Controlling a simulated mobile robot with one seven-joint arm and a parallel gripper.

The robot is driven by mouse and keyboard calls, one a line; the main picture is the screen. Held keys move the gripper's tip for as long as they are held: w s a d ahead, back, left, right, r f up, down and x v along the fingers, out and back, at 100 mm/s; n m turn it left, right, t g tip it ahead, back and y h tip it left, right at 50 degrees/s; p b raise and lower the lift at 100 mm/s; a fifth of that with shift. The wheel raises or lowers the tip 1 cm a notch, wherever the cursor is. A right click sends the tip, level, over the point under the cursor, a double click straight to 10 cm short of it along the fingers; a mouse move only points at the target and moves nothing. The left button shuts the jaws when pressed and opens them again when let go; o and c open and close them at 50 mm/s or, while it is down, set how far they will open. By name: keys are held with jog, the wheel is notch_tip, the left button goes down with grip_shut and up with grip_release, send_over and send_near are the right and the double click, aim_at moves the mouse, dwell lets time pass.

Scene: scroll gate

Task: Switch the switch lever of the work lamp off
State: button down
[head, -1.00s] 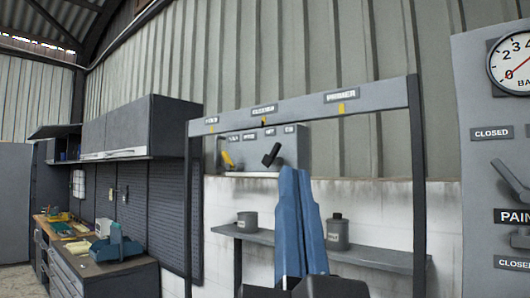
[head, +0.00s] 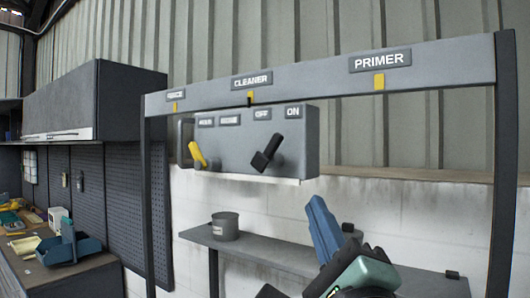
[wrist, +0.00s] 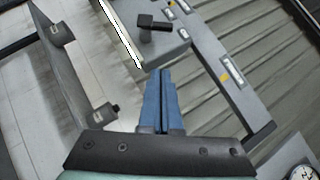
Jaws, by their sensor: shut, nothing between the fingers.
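The work lamp is a grey box (head: 235,146) under the beam, with a pale strip along its lower edge that shows bright white in the wrist view (wrist: 124,32). Its black switch lever (head: 267,153) tilts up and right, toward the ON label (head: 293,112); the OFF label (head: 263,114) is left of that. The lever also shows in the wrist view (wrist: 155,22). A yellow lever (head: 197,154) sits at the box's left end. My gripper (head: 317,200) has blue fingers, shut and empty, below and right of the lever and apart from it. In the wrist view the fingertips (wrist: 160,71) point toward the box.
A grey beam (head: 320,76) with CLEANER and PRIMER signs runs above the box on dark posts (head: 503,170). A shelf (head: 265,250) with a grey pot (head: 225,226) lies below. A workbench (head: 50,275) stands left. The space before the lever looks clear.

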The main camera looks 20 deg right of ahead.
jog(key=shift+s, duration=0.15)
jog(key=p, duration=0.7)
send_near(271, 150)
jog(key=shift+w+d+r, duration=1.45)
jog(key=shift+w+d, duration=0.15)
jog(key=shift+w, duration=1.3)
jog(key=shift+r+n+y+p, duration=0.15)
jog(key=shift+n+y+p, duration=0.15)
jog(key=shift+n, duration=0.1)
